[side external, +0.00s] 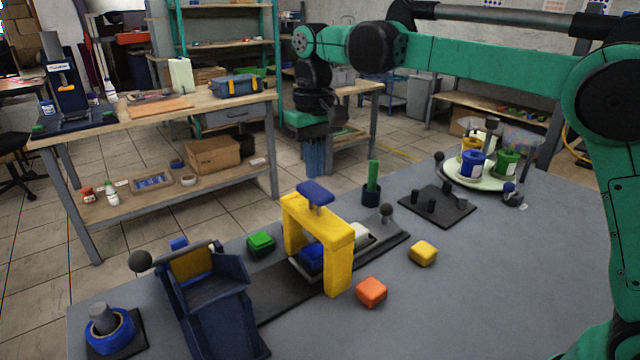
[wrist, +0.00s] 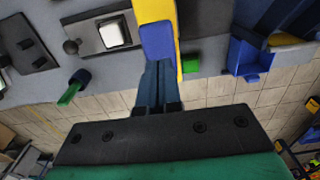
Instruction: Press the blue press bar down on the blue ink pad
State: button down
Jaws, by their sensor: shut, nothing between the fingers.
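The blue press bar (side external: 316,192) sits on a short stem on top of a yellow arch frame (side external: 338,263), raised above the frame's crosspiece. In the wrist view the bar (wrist: 157,42) lies just past my fingertips, against the yellow frame (wrist: 164,10). The blue ink pad (side external: 312,257) is under the arch, partly hidden by its near leg; it is hidden in the wrist view. My gripper (side external: 315,172) is shut and empty, fingers pointing down, a little above or behind the bar. In the wrist view its fingers (wrist: 158,66) end near the bar's edge; contact cannot be told.
A white pad (side external: 360,236) sits beside the arch on the dark track. Green (side external: 261,243), orange (side external: 371,291) and yellow (side external: 423,253) blocks lie around it. A blue chute (side external: 215,310) stands left; a green stick in a dark cup (side external: 372,184) stands behind.

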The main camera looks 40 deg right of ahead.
aim_at(315, 189)
jog(key=shift+f, duration=0.2)
jog(key=shift+f, duration=1.9)
jog(key=shift+r, duration=0.1)
notch_tip(315, 189, up, 11)
jog(key=shift+r, duration=0.2)
